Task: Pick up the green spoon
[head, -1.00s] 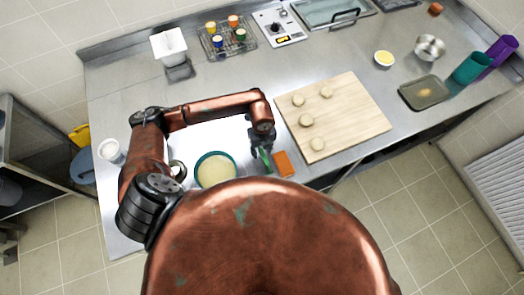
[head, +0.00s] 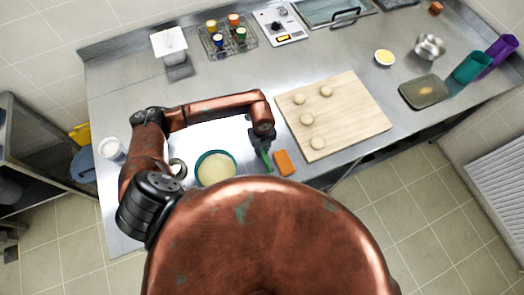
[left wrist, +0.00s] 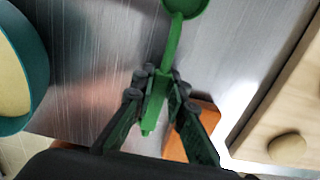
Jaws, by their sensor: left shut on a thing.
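The green spoon (left wrist: 171,48) runs up the middle of the left wrist view, its bowl cut off by the top edge and its handle between my fingers. My left gripper (left wrist: 160,84) is shut on the spoon's handle. In the head view the left gripper (head: 260,144) points down over the steel counter, with a bit of the green spoon (head: 265,159) showing below it. I cannot tell whether the spoon touches the counter. My right gripper is not in view.
A teal bowl of pale batter (head: 216,168) stands left of the gripper. An orange block (head: 284,162) lies just right of the spoon. A wooden board (head: 350,112) with several dough pieces lies to the right.

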